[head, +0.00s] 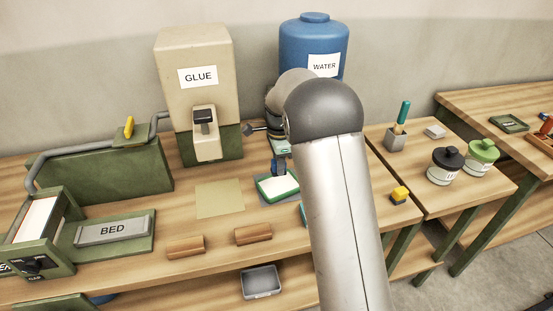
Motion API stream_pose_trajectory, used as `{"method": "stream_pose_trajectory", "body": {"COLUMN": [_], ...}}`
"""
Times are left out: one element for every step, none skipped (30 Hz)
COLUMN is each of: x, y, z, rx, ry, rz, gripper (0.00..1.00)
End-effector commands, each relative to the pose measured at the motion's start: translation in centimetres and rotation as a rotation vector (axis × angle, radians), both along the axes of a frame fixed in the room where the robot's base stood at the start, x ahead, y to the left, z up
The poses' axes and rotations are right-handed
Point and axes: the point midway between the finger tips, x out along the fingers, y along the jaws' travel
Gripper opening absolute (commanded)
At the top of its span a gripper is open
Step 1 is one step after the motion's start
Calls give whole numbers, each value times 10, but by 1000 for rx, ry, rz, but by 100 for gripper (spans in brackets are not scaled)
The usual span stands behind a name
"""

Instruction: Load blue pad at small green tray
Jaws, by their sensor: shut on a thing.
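My gripper (280,152) is near the middle of the head view, partly behind my own arm. It is shut on a small dark blue thing, which looks like the blue pad (275,168). The pad is at the back edge of the small green tray (294,194), which has a green rim and a pale inside. I cannot tell whether the pad touches the tray or is just above it. The tray lies on a grey-blue mat on the wooden bench.
Behind stand the glue dispenser (195,50) and the blue water tank (305,45). A tan sheet (219,199) and two brown blocks (253,235) lie left of the tray. A teal thing (303,213) is mostly hidden by my arm.

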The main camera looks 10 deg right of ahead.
Motion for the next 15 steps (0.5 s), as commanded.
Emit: {"method": "stream_pose_trajectory", "body": {"x": [6, 9, 12, 14, 15, 16, 17, 17, 17, 17, 17, 17, 17, 17, 17], "y": [-2, -3, -4, -5, -6, -6, -6, -6, -6, -6, -6, -6, -6, -6, -6], "z": [-1, -3, -6, -8, -10, -12, -14, -15, -18, -19, -21, -24, -27, -30, -34], "rx": [-3, -4, -5, -6, -6, -7, -7, -7, -7, -7, -7, -7, -7, -7, -7], "ry": [2, 2, 0, 1, 0, 0, -1, -1, -1, -1, -1, -1, -1, -1, -1], "rz": [-14, -20, -26, -30, -33, -36, -37, -37, -38, -38, -38, -37, -37, -37, -37], "gripper": [13, 13, 13, 13, 13, 13, 13, 13, 13, 13, 13, 13, 13, 13, 13]}}
